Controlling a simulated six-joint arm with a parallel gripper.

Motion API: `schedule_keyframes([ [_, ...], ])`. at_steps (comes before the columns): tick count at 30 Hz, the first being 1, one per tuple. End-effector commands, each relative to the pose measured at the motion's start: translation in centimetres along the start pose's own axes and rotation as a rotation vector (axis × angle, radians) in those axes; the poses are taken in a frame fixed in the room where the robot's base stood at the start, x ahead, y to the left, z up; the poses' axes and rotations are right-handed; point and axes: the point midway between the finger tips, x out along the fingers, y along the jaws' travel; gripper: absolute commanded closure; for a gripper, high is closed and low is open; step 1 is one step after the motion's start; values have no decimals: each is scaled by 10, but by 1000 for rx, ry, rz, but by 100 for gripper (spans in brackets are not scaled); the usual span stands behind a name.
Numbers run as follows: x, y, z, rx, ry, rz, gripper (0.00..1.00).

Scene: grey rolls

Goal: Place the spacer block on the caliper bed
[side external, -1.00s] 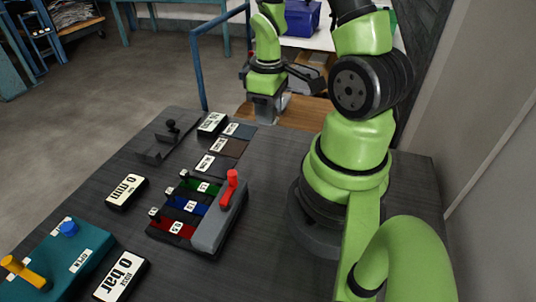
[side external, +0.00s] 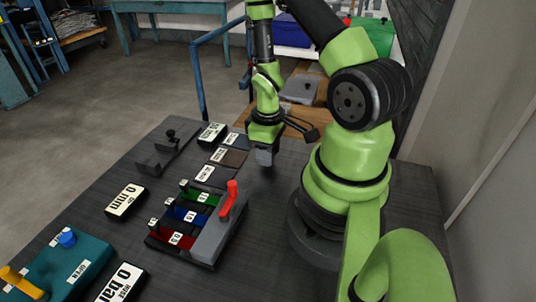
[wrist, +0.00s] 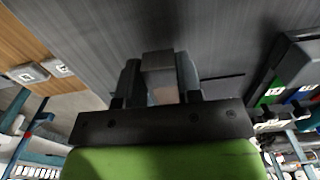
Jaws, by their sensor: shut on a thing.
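My gripper (side external: 265,147) is over the dark table, to the right of the labelled pads. It is shut on a grey block, the spacer block (side external: 264,157), which points down between the fingers. In the wrist view the block (wrist: 158,62) sits between the two fingers. I cannot tell whether its underside touches the table. The caliper bed (side external: 160,157) appears to be the dark grey fixture with a black knob at the table's far left edge. It lies to the left of my gripper, with the pads in between, and no block shows on it.
Labelled pads (side external: 229,157) and a black labelled box (side external: 212,133) lie between gripper and fixture. A slider unit with a raised red lever (side external: 230,197) stands nearer. A "0 mm" display (side external: 126,201) and a teal valve box (side external: 85,255) are at left.

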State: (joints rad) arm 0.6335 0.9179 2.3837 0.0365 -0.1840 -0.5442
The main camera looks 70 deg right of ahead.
Motion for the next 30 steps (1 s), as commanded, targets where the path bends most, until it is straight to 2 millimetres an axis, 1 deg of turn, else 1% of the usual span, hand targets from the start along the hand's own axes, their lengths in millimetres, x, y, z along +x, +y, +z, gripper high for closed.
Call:
schedule_keyframes([
  [1,6,0,1,0,-3,-2,94],
  [4,11,0,0,2,0,0,94],
  [11,11,0,0,1,1,1,94],
  [16,15,0,0,2,0,0,94],
  [17,15,0,0,2,1,0,60],
  [18,15,0,0,2,1,0,51],
  [19,15,0,0,2,1,0,44],
  [20,15,0,0,1,1,0,42],
  [28,15,0,0,1,1,0,42],
  [30,12,0,0,1,2,1,42],
])
